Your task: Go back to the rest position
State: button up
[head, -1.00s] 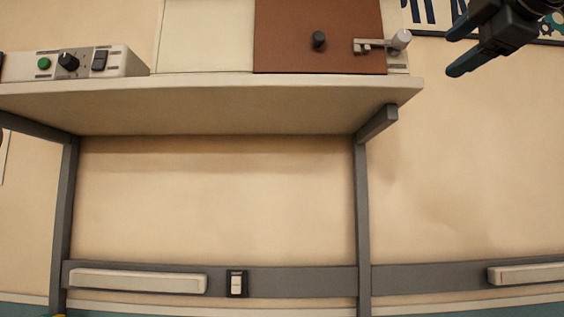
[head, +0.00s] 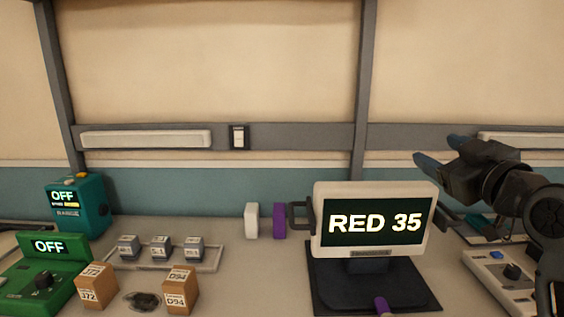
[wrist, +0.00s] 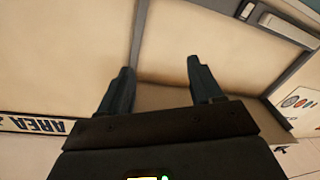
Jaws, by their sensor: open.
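A monitor (head: 330,247) reading RED 35 stands on a black base. A control box (head: 497,280) is below my arm. To the left are a green device (head: 42,280), a teal device (head: 78,208), small brown boxes (head: 97,285) and a tray (head: 208,258).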

jog(key=s+a+f+m+g+h, duration=0.1)
jog(key=s+a+f+m, duration=0.15)
jog(key=s+f, duration=0.85)
jog(key=s+a+f+m+h, duration=0.2)
jog(key=s+f+m, duration=0.1)
jog(key=s+f, duration=0.85)
jog(key=s+f+g, duration=0.1)
jog(key=s, duration=1.2)
jog(key=s+a+f+m+g, duration=0.1)
jog(key=s+f, duration=0.1)
jog(key=s, duration=1.2)
jog(key=shift+a, duration=0.3)
jog(key=shift+s, duration=0.1)
